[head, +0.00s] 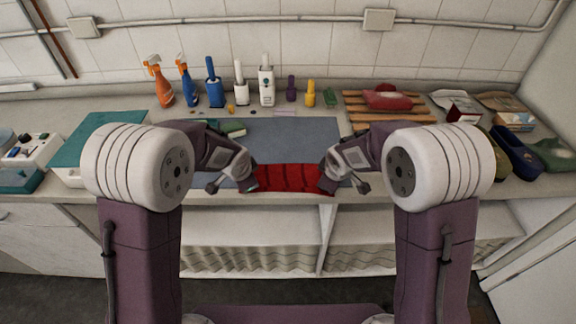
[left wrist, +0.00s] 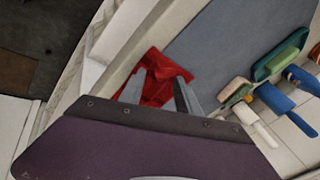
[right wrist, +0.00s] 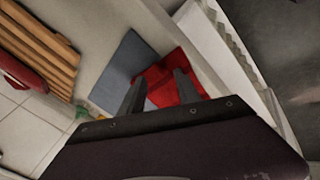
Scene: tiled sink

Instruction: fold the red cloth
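The red cloth (head: 288,178) lies in a wide, short strip at the front edge of the grey-blue mat (head: 290,130), with darker crease lines across it. My left gripper (head: 250,184) is at its left end and my right gripper (head: 327,184) at its right end. In the left wrist view, the fingers (left wrist: 160,92) stand apart with red cloth (left wrist: 152,62) showing between and beyond them. In the right wrist view, the fingers (right wrist: 160,92) also stand apart over the cloth (right wrist: 160,75). Whether the fingertips touch the cloth is unclear.
Spray bottles (head: 160,82) and other bottles (head: 266,82) line the back wall. A wooden rack (head: 360,104) with a red item stands back right, shoes (head: 516,152) at far right. A teal-lidded box (head: 92,145) is left. The mat's middle is clear; the counter edge is close in front.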

